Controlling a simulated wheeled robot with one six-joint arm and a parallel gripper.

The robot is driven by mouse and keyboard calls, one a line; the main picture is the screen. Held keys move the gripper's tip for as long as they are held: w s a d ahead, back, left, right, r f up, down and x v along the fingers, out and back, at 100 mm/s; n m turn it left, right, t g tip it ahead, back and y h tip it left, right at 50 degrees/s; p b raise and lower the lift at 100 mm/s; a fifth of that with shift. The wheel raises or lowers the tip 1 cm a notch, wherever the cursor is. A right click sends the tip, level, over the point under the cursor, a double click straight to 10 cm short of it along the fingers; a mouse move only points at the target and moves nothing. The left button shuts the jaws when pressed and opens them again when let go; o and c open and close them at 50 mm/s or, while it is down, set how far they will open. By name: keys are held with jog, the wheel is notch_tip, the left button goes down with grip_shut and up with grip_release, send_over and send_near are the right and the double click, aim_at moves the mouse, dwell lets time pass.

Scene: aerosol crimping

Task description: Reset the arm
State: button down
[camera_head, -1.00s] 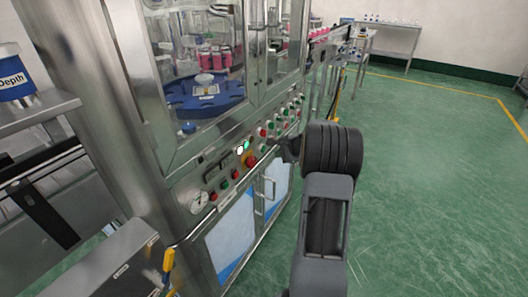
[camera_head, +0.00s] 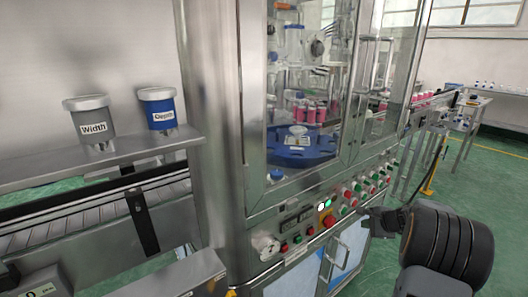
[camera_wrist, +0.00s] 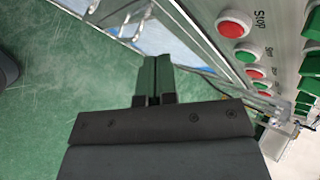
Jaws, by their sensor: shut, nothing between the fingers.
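My arm reaches in from the lower right of the head view, and my gripper (camera_head: 377,219) points left at the machine's button panel, near its lower right part. In the wrist view my gripper (camera_wrist: 154,62) has its two fingers together, with nothing between them. It is apart from the panel. The red Stop button (camera_wrist: 233,26) and several red and green buttons lie to its right in that view. Green floor (camera_wrist: 60,90) shows behind the fingers.
The crimping machine (camera_head: 222,110) has glass doors, a blue turntable (camera_head: 300,150) and pink-topped cans inside. Open floor lies at right.

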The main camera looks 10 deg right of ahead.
jog(key=s+a+f+n+g, duration=0.2)
jog(key=s+f, duration=0.1)
jog(key=s, duration=0.1)
jog(key=s+a+r+n+g+p, duration=0.6)
jog(key=s+a+r+n, duration=0.45)
jog(key=a, duration=0.45)
jog(key=s+a+r+n+t+h+p, duration=0.1)
jog(key=s+a+r+n+p, duration=0.3)
jog(key=r, duration=0.4)
jog(key=s+a+r+n+t+h+p, duration=0.1)
jog(key=s+a+r+n+t+p, duration=0.1)
jog(key=s+a+r+p, duration=0.3)
notch_tip(320, 180, up, 3)
jog(key=shift+a+r+n+h+p, duration=0.1)
jog(key=shift+a+n+h+p, duration=0.2)
jog(key=shift+a+n+p, duration=0.7)
jog(key=shift+a+m+b, duration=0.15)
jog(key=shift+m+b, duration=0.1)
jog(key=shift+b, duration=0.05)
